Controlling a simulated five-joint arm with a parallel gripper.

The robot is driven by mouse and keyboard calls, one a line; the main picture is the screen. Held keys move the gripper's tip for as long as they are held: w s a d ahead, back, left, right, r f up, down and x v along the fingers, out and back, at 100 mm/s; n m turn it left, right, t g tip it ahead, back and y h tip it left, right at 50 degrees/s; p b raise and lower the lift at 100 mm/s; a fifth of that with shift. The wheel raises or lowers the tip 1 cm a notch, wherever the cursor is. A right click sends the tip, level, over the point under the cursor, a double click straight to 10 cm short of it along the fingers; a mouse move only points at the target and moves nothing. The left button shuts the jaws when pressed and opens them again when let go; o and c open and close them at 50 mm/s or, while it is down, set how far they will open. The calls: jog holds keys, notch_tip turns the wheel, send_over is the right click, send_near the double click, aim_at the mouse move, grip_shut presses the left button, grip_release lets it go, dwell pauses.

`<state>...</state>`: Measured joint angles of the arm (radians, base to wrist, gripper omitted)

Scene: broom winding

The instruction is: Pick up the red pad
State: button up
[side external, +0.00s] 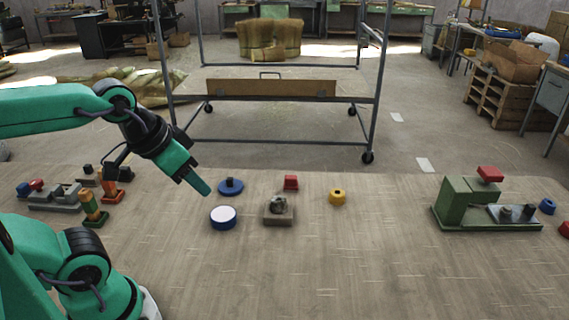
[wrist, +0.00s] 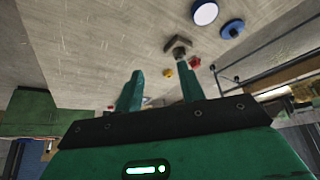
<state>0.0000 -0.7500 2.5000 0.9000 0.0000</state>
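A small red block (side external: 291,183), which looks like the red pad, sits on the table behind a grey-brown block (side external: 278,212). It also shows in the wrist view (wrist: 195,62), just beyond the tip of the right-hand finger. My gripper (side external: 204,188) is above the table to the left of the red block, pointing down and to the right. In the wrist view my gripper (wrist: 158,76) has its two green fingers apart, with nothing held between them. Another red piece (side external: 489,174) tops the green machine (side external: 455,203) at the right.
A white-topped blue disc (side external: 223,216) and a blue disc with a dark knob (side external: 231,187) lie near my gripper. A yellow ring (side external: 337,196) lies right of the red block. Several small parts stand at the left. The front table is clear.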

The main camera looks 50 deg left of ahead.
jog(key=o, duration=0.6)
